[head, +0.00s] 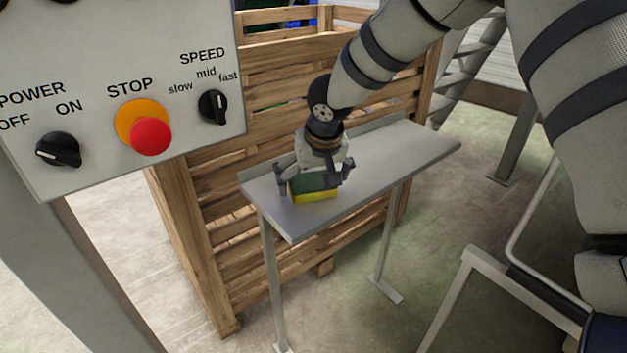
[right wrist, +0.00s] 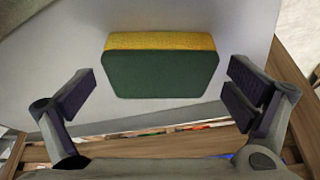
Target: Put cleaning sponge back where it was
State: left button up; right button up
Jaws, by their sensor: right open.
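The cleaning sponge (head: 314,195) is yellow with a dark green face. It rests on the small grey metal table (head: 400,152), near its left end. In the right wrist view the sponge (right wrist: 160,72) lies between and a little beyond the fingers, with a clear gap on each side. My right gripper (head: 314,184) is just above and around the sponge, its fingers open. The fingers show at left and right in the wrist view (right wrist: 163,95). My left gripper is not in view.
A wooden slatted crate (head: 190,235) stands behind the table, with coloured items inside. A grey control panel (head: 110,60) with a red stop button (head: 151,136) and black knobs is at the upper left. The table's right part is bare.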

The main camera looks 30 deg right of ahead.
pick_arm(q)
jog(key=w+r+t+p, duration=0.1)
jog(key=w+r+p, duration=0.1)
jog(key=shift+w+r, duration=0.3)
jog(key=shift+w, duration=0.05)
pick_arm(e)
jog(key=v, duration=1.2)
